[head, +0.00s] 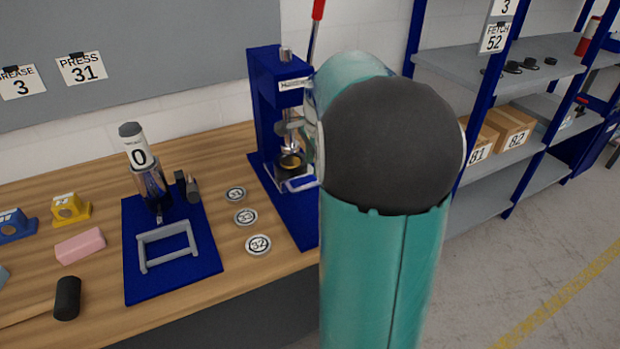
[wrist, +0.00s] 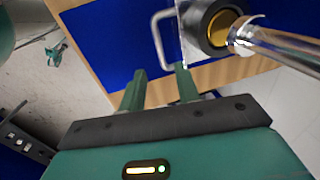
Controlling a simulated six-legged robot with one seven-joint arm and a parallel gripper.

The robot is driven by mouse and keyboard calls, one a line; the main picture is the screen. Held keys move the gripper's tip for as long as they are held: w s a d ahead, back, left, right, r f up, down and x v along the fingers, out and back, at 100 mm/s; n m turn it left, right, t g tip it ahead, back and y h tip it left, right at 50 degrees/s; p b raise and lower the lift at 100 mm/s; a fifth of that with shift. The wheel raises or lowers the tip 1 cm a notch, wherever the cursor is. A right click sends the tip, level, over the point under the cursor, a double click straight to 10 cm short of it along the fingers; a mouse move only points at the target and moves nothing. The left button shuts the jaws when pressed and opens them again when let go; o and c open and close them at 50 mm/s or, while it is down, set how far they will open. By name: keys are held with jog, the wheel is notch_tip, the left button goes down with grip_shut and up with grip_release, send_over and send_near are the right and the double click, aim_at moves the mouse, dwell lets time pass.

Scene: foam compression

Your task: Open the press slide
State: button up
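The blue press (head: 264,95) stands at the right end of the bench, partly hidden by my arm. Its slide carries a dark round cup with a gold centre (head: 291,162), under the chrome ram. The slide's grey U-shaped handle (wrist: 156,30) sticks out from the pale slide plate (wrist: 190,48) in the wrist view. My gripper (wrist: 160,70) is open, its two green fingers apart with nothing between them. My gripper's fingers cannot be made out in the head view.
A blue mat (head: 135,265) with a grey frame (head: 167,246) and a cylinder device lies left of the press. Several numbered discs (head: 245,217) lie between them. A pink block (head: 80,246) is further left. Shelves with boxes (head: 509,126) stand at right.

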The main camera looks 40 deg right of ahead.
aim_at(311, 179)
jog(key=f, duration=0.3)
jog(key=w+f, duration=0.1)
jog(key=f, duration=0.2)
jog(key=shift+w+d+f, duration=0.15)
jog(key=shift+f, duration=0.25)
jog(key=shift+c, duration=0.2)
grip_shut()
